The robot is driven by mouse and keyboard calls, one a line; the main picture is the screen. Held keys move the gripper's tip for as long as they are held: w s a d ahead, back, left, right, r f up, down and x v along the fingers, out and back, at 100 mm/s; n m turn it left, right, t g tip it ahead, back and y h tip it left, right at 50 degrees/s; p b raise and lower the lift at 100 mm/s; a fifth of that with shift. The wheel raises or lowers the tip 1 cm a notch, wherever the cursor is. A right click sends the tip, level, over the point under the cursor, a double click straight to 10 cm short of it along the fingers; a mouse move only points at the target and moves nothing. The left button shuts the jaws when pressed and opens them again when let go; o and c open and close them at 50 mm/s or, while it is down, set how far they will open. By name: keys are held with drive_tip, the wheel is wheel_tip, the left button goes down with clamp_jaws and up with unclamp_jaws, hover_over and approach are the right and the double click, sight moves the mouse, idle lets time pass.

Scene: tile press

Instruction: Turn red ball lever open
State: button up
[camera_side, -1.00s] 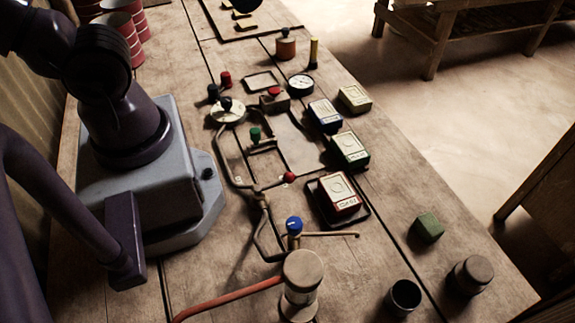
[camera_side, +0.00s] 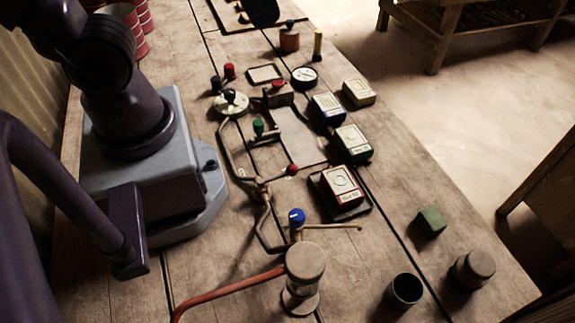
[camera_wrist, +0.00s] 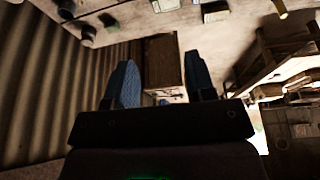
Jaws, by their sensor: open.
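The red ball lever (camera_side: 292,169) is a short thin arm tipped with a red ball, joined to the bent pipe (camera_side: 236,155) in the middle of the bench. Its arm points right and slightly up in the side view. My gripper (camera_wrist: 160,82) shows in the wrist view as two blue fingers spread wide, with nothing between them. The lever cannot be made out in the wrist view. In the side view my fingers cannot be made out; a dark round shape at the top edge may be part of my arm.
A blue-knobbed valve (camera_side: 296,217), a green-knobbed valve (camera_side: 258,128) and a glass jar (camera_side: 303,270) with a red hose stand near the lever. A red-labelled box (camera_side: 341,187) sits on a dark tray to its right. A gauge (camera_side: 304,77) stands farther back.

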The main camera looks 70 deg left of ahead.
wheel_tip(320, 180, down, 4)
drive_tip(key=w+d+g, duration=0.2)
drive_tip(key=g, duration=0.1)
drive_tip(key=n+g, duration=0.3)
drive_tip(key=n, duration=0.4)
hover_over(295, 166)
drive_tip(key=w, duration=0.2)
wheel_tip(295, 166, down, 6)
drive_tip(key=w+f+n+g+y, duration=0.15)
drive_tip(key=f+n, duration=0.25)
drive_tip(key=n, duration=0.7)
drive_tip(key=w+f+n+g, duration=0.2)
drive_tip(key=f+n, duration=0.2)
drive_tip(key=n, duration=0.8)
drive_tip(key=shift+t, duration=0.25)
drive_tip(key=x, duration=0.8)
drive_tip(key=d+x, duration=0.1)
drive_tip(key=x, duration=0.3)
drive_tip(key=shift+s, duration=0.2)
clamp_jaws()
